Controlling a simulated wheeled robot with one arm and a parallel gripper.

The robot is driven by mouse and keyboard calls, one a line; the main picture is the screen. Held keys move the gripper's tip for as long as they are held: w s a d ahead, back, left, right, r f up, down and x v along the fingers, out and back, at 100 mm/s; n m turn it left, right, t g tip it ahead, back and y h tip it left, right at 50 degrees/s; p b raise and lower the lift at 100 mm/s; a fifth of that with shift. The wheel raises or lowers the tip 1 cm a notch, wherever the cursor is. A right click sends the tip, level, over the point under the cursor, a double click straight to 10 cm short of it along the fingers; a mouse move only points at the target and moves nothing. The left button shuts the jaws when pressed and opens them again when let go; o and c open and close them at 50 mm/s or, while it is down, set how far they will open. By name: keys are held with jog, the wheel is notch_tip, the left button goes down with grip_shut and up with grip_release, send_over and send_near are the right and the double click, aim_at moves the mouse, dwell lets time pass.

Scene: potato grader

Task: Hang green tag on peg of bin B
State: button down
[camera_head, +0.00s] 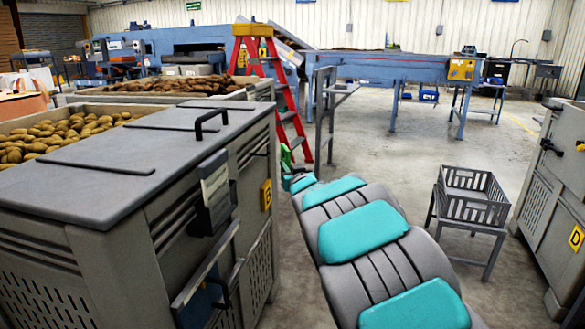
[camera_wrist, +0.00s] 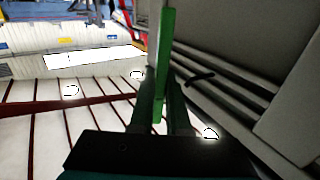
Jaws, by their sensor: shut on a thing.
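My gripper (camera_head: 289,174) is beyond the far end of my outstretched arm, just right of bin B. It is shut on the green tag (camera_head: 285,155); in the wrist view the tag (camera_wrist: 166,60) is a thin green strip, seen nearly edge-on, between the fingers (camera_wrist: 161,100). Bin B (camera_head: 255,240) stands at the left with a yellow B plate (camera_head: 266,195) on its side. In the wrist view a short dark bar (camera_wrist: 200,77) stands out from the grey ribbed bin wall, just right of the tag and apart from it in the picture; I cannot tell whether it is the peg.
A grey lid (camera_head: 110,160) with a black handle and potatoes (camera_head: 60,135) lie left of my arm. A red ladder (camera_head: 270,75) stands behind my gripper. A grey crate on a stand (camera_head: 470,195) and bin D (camera_head: 560,210) are at right, with open floor between.

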jog(key=w+a+f+b, duration=0.1)
jog(key=a+b, duration=0.3)
jog(key=a, duration=0.2)
jog(key=shift+w+a+f+b, duration=0.15)
jog(key=shift+a+b, duration=0.15)
dwell(0.5)
dwell(0.7)
jog(key=c, duration=0.8)
grip_release()
